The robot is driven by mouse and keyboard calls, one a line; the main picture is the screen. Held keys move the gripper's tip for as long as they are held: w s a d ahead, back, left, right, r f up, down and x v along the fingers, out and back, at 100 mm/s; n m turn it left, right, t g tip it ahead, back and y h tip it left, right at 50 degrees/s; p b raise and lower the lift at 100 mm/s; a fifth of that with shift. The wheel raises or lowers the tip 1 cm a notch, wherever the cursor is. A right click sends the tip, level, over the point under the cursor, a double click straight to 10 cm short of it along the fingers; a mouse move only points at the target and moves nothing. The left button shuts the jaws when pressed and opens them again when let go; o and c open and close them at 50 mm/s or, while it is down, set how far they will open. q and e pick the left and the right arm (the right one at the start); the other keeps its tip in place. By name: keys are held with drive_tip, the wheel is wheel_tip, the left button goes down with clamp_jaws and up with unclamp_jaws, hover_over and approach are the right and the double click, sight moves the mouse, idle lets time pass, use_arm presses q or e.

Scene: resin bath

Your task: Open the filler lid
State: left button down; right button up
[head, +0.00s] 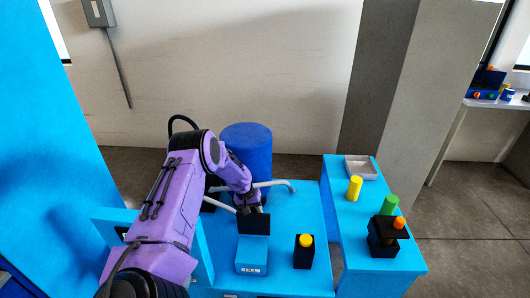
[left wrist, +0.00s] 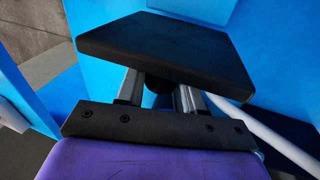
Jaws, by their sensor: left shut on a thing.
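The filler lid is a flat dark plate (head: 253,223) at the back of a small blue box (head: 252,254) with pale lettering on its front. In the head view the lid looks tilted up. In the left wrist view the lid (left wrist: 165,48) fills the upper middle. My left gripper (left wrist: 159,88) is behind it, its two grey fingers shut on a dark knob on its underside or back. In the head view my left gripper (head: 241,204) is partly hidden by my purple arm. The lid's hinge is not clear. My right gripper is not in view.
A blue drum (head: 247,148) and a pale pipe (head: 275,184) stand behind the gripper. A black holder with a yellow top (head: 305,241) is right of the box. The side table carries a grey tray (head: 361,168), yellow cylinder (head: 354,188), green cylinder (head: 389,205) and black stand (head: 382,238).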

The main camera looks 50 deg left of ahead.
use_arm(q)
drive_tip(key=shift+w+a+f, duration=0.1)
drive_tip(key=shift+w+a, duration=0.2)
drive_tip(key=c, duration=1)
unclamp_jaws()
drive_tip(key=shift+o, duration=0.9)
drive_tip(key=shift+w+f, duration=0.1)
drive_tip(key=shift+f, duration=0.05)
drive_tip(key=v, duration=1)
drive_tip(key=shift+a+r, duration=0.15)
drive_tip(key=shift+r, duration=0.1)
